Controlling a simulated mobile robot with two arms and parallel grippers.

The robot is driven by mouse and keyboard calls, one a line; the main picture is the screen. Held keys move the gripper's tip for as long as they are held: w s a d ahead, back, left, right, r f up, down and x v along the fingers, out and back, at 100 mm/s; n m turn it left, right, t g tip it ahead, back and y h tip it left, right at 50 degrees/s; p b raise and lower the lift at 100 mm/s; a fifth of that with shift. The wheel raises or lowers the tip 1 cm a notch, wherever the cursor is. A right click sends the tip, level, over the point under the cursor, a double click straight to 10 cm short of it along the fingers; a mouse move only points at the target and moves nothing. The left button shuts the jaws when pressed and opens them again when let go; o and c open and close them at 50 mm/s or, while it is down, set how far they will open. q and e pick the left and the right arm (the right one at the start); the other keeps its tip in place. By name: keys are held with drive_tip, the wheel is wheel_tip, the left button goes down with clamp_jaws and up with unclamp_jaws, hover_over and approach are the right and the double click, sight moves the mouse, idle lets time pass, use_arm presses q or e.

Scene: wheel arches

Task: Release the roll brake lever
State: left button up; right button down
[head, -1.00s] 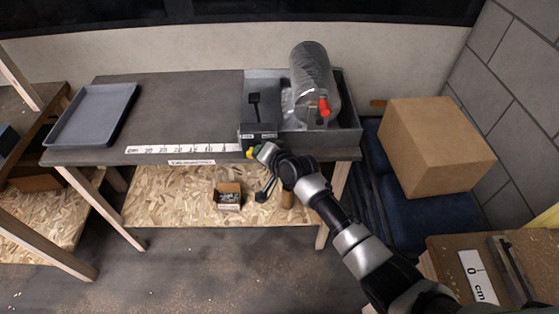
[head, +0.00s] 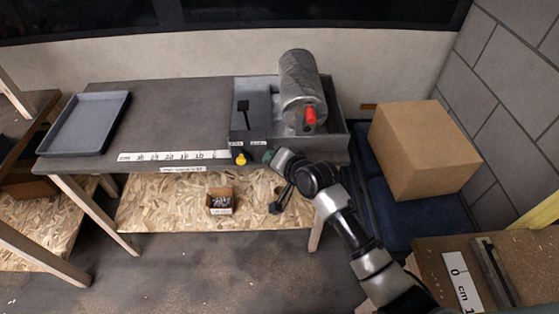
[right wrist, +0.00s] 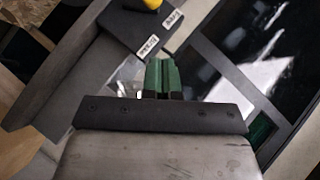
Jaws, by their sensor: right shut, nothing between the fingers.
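A plastic-wrapped roll (head: 300,78) with a red end piece (head: 310,115) lies in a grey tray-like holder (head: 338,138) at the table's right end. A dark box (head: 262,108) at the holder's left carries a black lever (head: 243,105). A yellow knob (head: 240,158) sits at the box's front, by small white labels; it also shows at the top of the right wrist view (right wrist: 151,4). Which part is the roll brake lever, I cannot tell. My right gripper (head: 268,156) is shut and empty, just right of the knob and apart from it. Its green fingertips (right wrist: 160,76) are together. My left gripper is not in view.
An empty grey tray (head: 88,123) lies at the table's left. A small open carton (head: 220,201) stands on the lower shelf. A cardboard box (head: 425,148) rests on blue cushions at the right.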

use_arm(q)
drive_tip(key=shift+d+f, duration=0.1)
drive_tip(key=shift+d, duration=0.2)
use_arm(e)
drive_tip(key=v, duration=0.3)
drive_tip(key=shift+d, duration=0.25)
